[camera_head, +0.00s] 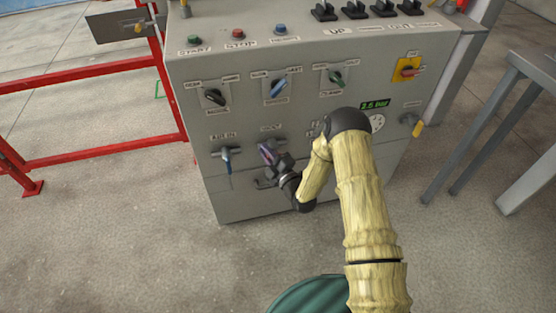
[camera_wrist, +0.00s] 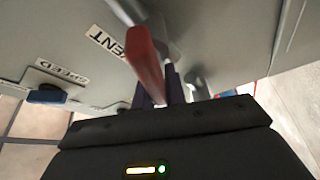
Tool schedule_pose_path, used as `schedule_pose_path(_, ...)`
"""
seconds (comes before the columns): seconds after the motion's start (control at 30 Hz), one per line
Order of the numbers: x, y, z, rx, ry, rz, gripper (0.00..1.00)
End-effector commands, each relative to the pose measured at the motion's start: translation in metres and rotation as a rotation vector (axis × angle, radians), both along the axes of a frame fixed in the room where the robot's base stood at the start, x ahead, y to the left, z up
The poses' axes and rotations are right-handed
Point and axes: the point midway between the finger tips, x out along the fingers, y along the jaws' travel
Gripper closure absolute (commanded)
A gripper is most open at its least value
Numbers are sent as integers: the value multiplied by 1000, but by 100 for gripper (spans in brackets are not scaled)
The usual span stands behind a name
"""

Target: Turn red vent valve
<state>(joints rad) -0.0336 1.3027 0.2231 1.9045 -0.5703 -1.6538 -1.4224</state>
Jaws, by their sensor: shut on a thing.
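The red vent valve shows in the wrist view as a flat red lever (camera_wrist: 143,58) on a grey metal pipe, beside a label reading VENT (camera_wrist: 105,42). My gripper (camera_wrist: 160,92) is shut on the lever, its dark purple fingers around the near end. In the head view my gripper (camera_head: 268,152) is at the lower middle of the grey control panel (camera_head: 235,190), right of the blue-handled valve (camera_head: 227,156). There my gripper mostly hides the red lever.
Selector knobs, including a blue one (camera_head: 279,87), sit above my gripper. A gauge (camera_head: 377,122) and a green display (camera_head: 374,104) are at right. Red railing (camera_head: 90,150) stands left, a grey table (camera_head: 535,75) right. Open floor lies in front of the panel.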

Motion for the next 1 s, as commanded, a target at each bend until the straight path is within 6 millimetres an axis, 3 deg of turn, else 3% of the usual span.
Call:
schedule_pose_path(0.37,-1,-1,-3,-16,2,0,100)
schedule_pose_path(0.67,-2,2,-15,-354,-93,3,100)
schedule_pose_path(0.7,-2,1,-16,-368,-97,1,85)
schedule_pose_path(0.8,-2,1,-15,-361,-96,-1,66)
schedule_pose_path(1.0,-1,2,-14,-356,-98,-1,65)
